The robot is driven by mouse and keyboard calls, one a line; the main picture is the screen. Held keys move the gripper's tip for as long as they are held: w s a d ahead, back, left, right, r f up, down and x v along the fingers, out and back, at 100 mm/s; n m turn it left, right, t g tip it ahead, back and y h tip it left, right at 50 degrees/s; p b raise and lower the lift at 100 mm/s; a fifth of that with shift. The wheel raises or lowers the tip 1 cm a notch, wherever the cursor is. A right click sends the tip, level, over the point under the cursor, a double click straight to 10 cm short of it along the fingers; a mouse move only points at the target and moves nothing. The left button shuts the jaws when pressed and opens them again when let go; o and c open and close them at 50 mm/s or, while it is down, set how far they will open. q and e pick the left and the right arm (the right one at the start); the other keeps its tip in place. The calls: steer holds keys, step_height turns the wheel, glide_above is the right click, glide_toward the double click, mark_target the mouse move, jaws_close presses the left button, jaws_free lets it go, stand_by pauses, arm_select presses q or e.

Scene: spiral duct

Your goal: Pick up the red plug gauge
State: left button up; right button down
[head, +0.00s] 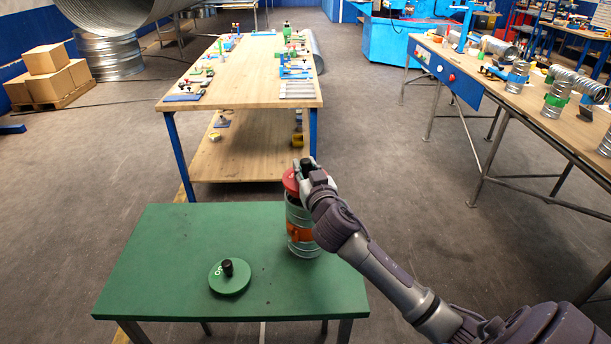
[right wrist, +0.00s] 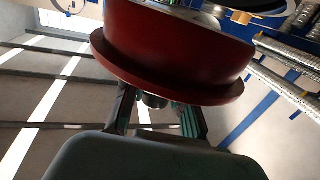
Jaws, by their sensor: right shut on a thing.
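The red plug gauge (head: 291,181) is at the top end of a short metal duct piece (head: 301,217) with an orange band, which stands upright on the green table (head: 160,255). My right gripper (head: 307,167) is over the gauge, shut on its dark handle. The right wrist view shows the red gauge (right wrist: 180,55) close up, with my right gripper's fingers (right wrist: 156,110) on both sides of the handle. I cannot tell whether the gauge rests on the duct rim or is slightly above it. My left gripper is not in view.
A green plug gauge (head: 230,276) with a black knob lies on the front of the green table. The left part of that table is clear. A long wooden workbench (head: 245,90) with tools stands behind it. Another bench (head: 540,110) with duct pieces is at the right.

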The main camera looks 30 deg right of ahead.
step_height(320, 180, up, 2)
steer(key=shift+r, duration=0.1)
steer(key=s+d+r+b, duration=0.3)
steer(key=s+d+r, duration=0.2)
steer(key=d, duration=0.5)
steer(key=shift+s+d+r, duration=0.15)
steer(key=shift+d+r, duration=0.05)
steer(key=shift+r, duration=0.75)
